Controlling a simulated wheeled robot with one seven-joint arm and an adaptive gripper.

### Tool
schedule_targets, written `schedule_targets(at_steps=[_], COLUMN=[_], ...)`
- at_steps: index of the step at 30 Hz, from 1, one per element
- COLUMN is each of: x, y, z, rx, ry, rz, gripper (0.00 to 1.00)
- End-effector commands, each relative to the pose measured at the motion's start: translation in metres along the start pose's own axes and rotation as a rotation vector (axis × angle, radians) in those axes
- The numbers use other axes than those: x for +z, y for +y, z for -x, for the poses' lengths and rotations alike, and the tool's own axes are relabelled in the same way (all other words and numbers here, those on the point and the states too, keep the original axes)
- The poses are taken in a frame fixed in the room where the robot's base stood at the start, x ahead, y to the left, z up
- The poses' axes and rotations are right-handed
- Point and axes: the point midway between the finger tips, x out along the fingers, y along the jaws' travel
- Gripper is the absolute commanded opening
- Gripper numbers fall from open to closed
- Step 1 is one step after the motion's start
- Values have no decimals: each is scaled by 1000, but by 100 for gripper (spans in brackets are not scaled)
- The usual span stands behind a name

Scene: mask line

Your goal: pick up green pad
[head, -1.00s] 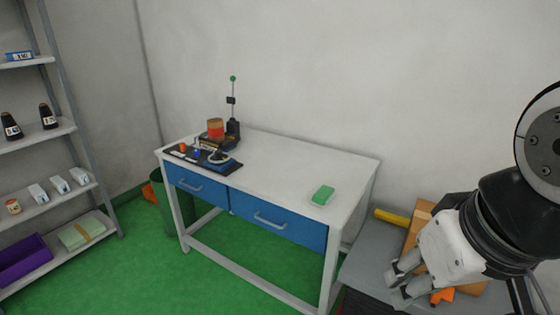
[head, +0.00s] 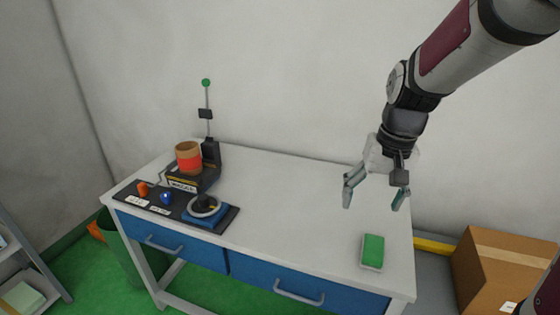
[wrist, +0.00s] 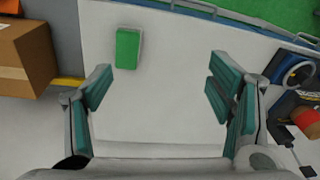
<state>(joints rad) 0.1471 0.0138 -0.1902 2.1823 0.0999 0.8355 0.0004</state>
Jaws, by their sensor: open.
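The green pad (head: 373,250) is a small block with a green top and a pale lower edge. It lies flat near the right end of the white table top (head: 290,205). In the wrist view the pad (wrist: 128,48) shows ahead of the fingers, left of the middle between them. My gripper (head: 375,203) is open and empty, pointing down above the table, behind and above the pad and apart from it. In the wrist view its two fingers (wrist: 160,88) are wide apart with bare table between them.
A black tray (head: 232,222) with small coloured items, a red-and-brown cup (head: 189,158) and a stand with a green ball (head: 206,83) occupy the table's left end. A cardboard box (head: 500,262) stands right of the table. The table's middle is clear.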

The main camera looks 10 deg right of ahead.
Motion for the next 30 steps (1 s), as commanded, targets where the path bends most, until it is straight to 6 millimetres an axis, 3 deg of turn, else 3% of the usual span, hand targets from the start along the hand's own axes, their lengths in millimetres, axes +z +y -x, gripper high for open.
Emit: schedule_targets(at_steps=[1, 6, 12, 17, 30], x=[-14, -46, -63, -65, -58], y=[10, 42, 66, 72, 78], z=[-19, -66, -99, -116, -186], rx=[13, 52, 83, 90, 90], ry=[-25, -69, -95, -102, -103], rz=[-37, -128, -183, -195, -195], gripper=[75, 75, 75, 75, 75])
